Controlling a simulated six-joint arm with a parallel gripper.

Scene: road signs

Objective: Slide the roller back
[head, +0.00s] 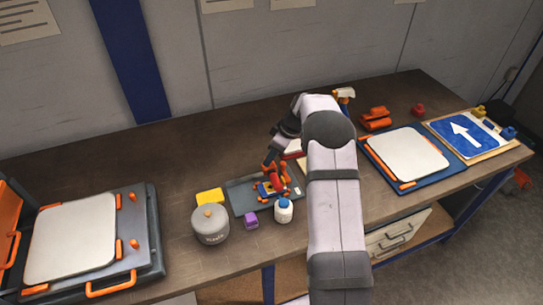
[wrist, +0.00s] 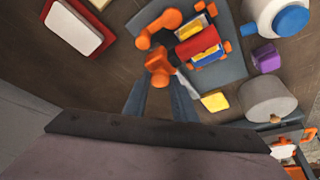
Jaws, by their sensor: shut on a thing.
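My gripper (head: 270,164) is low over the dark grey tray (head: 240,205) in the head view. In the wrist view my gripper (wrist: 160,82) is shut on an orange grip (wrist: 158,61), which appears to belong to the roller. The roller's red cylinder (wrist: 196,48) lies over the tray (wrist: 232,66), and red also shows below my gripper in the head view (head: 277,181). Blue, yellow and orange parts crowd close around the cylinder. I cannot tell whether the roller touches the tray.
A grey lidded pot (head: 210,226), a purple block (head: 250,220), a white bottle (head: 283,211) and a yellow pad (head: 209,197) stand close around the tray. A white-topped board (head: 75,240) is at left. Another board (head: 408,157) and an arrow sign (head: 466,131) are at right.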

